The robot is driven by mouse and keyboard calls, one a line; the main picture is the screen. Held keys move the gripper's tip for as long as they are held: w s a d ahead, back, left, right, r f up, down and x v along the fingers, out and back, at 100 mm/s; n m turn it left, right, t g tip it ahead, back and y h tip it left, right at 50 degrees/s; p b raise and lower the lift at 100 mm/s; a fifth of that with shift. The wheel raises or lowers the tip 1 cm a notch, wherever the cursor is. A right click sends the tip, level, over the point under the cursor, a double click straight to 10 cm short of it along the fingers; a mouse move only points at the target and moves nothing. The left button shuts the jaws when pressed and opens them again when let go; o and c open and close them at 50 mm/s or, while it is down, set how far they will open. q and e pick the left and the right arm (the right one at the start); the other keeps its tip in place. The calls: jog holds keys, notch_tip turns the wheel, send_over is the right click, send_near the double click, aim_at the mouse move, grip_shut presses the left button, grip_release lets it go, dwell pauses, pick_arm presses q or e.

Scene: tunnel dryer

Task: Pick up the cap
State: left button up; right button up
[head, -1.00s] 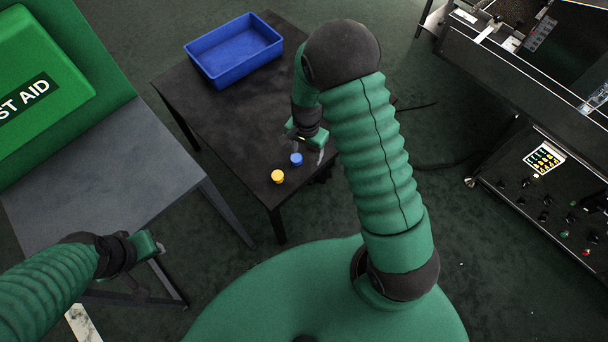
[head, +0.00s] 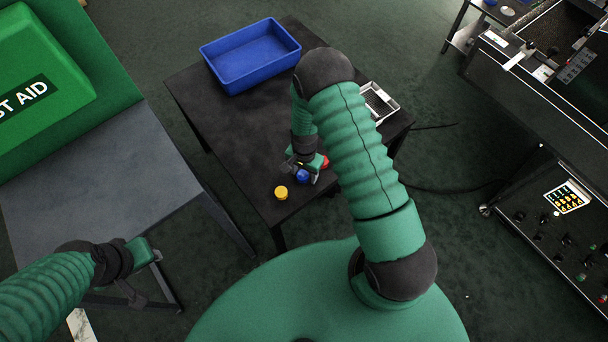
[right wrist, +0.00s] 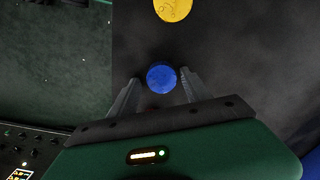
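A blue cap (head: 303,176) stands on the black table at its near edge. In the right wrist view the blue cap (right wrist: 161,77) sits between the tips of my right gripper (right wrist: 158,90), with a narrow gap at each side. The right gripper (head: 302,171) is open and low over the table. A yellow cap (head: 281,193) stands nearer, to the left; it also shows in the right wrist view (right wrist: 172,8). A red cap (head: 325,161) is partly hidden behind my right gripper and arm. My left gripper (head: 145,272) looks open and empty beside the grey table.
A blue bin (head: 250,78) and a grey slotted tray (head: 388,99) stand on the black table (head: 225,130). A green first aid box (head: 40,70) is by the grey table (head: 110,180) at left. A machine with a control panel (head: 565,200) stands at right.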

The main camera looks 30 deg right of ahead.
aim_at(302, 174)
jog(key=shift+d, duration=0.1)
jog(key=shift+c, duration=1.2)
jog(key=shift+w+a+r, duration=0.1)
jog(key=shift+a, duration=0.45)
jog(key=c, duration=0.7)
jog(key=shift+a, duration=0.1)
grip_shut()
jog(key=shift+d, duration=0.25)
jog(key=shift+d+r, duration=0.15)
jog(key=shift+r, duration=0.35)
notch_tip(302, 174, up, 2)
jog(key=shift+r+p, duration=0.2)
jog(key=shift+p, duration=0.1)
jog(key=w+a, duration=0.3)
jog(key=w, duration=0.1)
jog(key=w+a+r+b, duration=0.1)
jog(key=w+a, duration=0.2)
jog(key=w, duration=0.1)
jog(key=w+a, duration=0.3)
jog(key=w, duration=0.1)
jog(key=shift+w+r, duration=0.15)
jog(key=shift+w, duration=0.05)
jog(key=shift+w+a+r, duration=0.1)
jog(key=shift+w+a, duration=0.2)
jog(key=shift+w, duration=0.05)
pick_arm(q)
jog(key=shift+a+f, duration=0.45)
jog(key=shift+f, duration=0.15)
pick_arm(e)
jog(key=shift+a, duration=0.1)
